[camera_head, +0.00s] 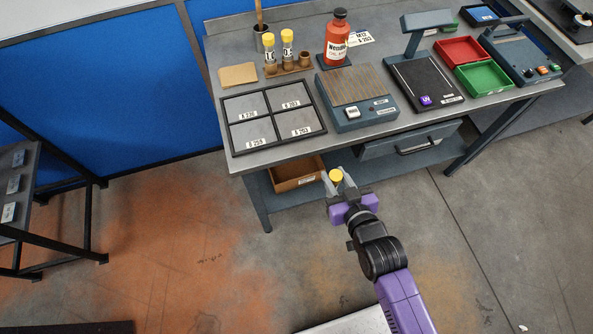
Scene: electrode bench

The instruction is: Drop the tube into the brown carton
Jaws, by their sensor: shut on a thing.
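My gripper (338,183) is shut on a tube with a yellow cap (336,175). Only the cap shows clearly; the tube's body is hidden below it. The brown carton (290,179) sits on the lower shelf under the bench, to the left of my gripper in the picture. Its upper part is covered by the bench top's front edge. My gripper is in front of the bench, apart from the carton.
Two yellow-capped tubes (287,40) stand in a wooden rack (289,70) on the bench (400,122). A drawer with a handle (418,147) hangs right of the carton. A four-panel tray (322,128) lies near the bench's front edge. The floor (180,240) in front is clear.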

